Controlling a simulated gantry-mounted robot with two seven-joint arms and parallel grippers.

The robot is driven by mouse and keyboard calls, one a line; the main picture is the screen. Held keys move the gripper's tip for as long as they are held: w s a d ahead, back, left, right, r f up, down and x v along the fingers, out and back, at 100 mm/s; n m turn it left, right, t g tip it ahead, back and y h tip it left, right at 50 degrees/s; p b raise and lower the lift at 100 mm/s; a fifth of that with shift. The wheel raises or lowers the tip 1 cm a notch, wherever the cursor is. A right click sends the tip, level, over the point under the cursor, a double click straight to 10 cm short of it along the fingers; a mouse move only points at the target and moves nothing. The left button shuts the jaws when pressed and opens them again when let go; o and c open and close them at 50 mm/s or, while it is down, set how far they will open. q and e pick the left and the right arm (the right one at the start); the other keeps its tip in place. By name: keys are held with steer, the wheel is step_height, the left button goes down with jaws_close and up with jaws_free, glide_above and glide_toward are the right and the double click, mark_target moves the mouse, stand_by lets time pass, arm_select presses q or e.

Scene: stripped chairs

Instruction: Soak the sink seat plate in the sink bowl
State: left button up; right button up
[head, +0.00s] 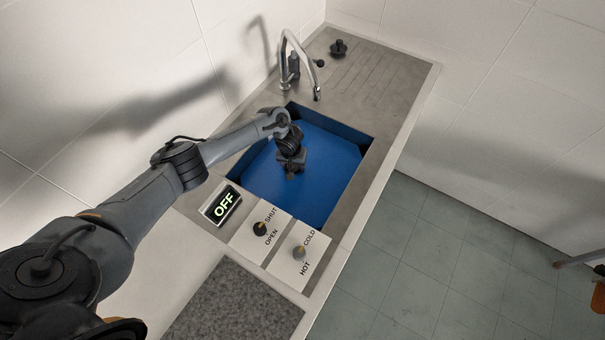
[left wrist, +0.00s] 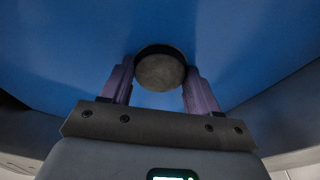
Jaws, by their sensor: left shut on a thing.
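The sink seat plate (head: 258,176) is a broad bright blue panel with cut corners, inside the dark blue sink bowl (head: 348,192). It fills most of the opening; whether it touches the bottom I cannot tell. My left gripper (head: 291,170) reaches down into the bowl over the plate. In the left wrist view, the gripper (left wrist: 160,88) has its fingers on either side of a round, dark-rimmed grey knob (left wrist: 160,71) against the blue plate (left wrist: 60,50). The knob appears to belong to the plate. My right gripper is not in view.
A curved tap (head: 298,65) stands behind the bowl. A black plug-like piece (head: 338,47) sits on the drainer. In front are a lit OFF display (head: 223,205), a SHUT/OPEN knob (head: 260,229) and a COLD/HOT knob (head: 299,253).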

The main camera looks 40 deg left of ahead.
arm_select(q)
steer(key=shift+f, duration=0.1)
stand_by(0.3)
steer(key=shift+f, duration=0.4)
steer(key=shift+r, duration=0.2)
stand_by(0.3)
steer(key=shift+r+p, duration=0.4)
steer(key=shift+p, duration=0.35)
